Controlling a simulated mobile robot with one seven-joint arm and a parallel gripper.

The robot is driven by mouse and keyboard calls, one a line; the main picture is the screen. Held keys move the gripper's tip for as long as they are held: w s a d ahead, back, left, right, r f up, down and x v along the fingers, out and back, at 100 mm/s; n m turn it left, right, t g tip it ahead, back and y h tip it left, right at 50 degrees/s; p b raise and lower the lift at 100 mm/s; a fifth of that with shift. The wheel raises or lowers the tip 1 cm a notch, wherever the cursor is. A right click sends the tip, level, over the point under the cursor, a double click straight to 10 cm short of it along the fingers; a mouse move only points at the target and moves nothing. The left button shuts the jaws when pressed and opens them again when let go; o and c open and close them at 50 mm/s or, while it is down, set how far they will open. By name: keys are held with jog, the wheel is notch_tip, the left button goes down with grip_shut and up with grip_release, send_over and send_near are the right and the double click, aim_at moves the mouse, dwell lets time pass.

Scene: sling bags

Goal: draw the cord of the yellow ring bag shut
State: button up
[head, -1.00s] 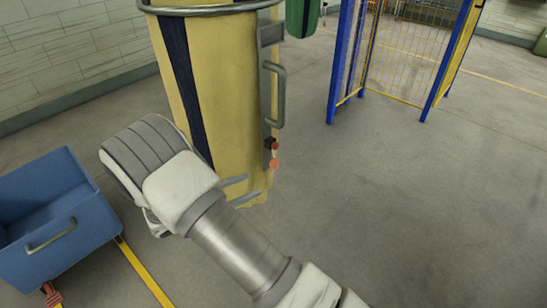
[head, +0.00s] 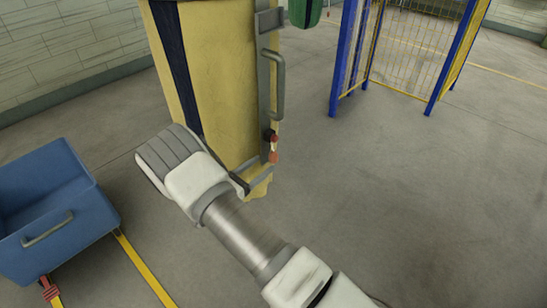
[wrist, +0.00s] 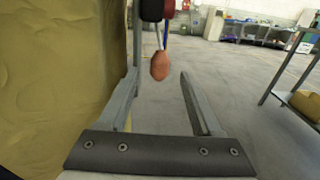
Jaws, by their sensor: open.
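The yellow bag (head: 225,80) stands tall at the upper centre of the head view, with a dark vertical stripe. Its top is out of frame. A grey strip with a handle runs down its right side. Low on that strip is a small dark and red piece (head: 271,136), with an orange bead (head: 274,156) hanging below. In the wrist view the bag fills the left, and the orange bead (wrist: 160,66) hangs on a thin cord from the dark and red piece. My gripper (head: 259,180) is open. In the wrist view its fingertips (wrist: 160,75) flank the bead, apparently without touching it.
A blue bin (head: 50,215) stands at the left, near yellow floor lines. A blue and yellow mesh frame (head: 405,55) stands at the back right. A green hanging object (head: 306,12) is behind the bag. The floor at right is clear.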

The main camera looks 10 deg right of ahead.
aim_at(270, 159)
jog(key=x, duration=0.6)
jog(key=shift+c, duration=0.3)
grip_shut()
jog(key=shift+f, duration=0.1)
dwell(1.0)
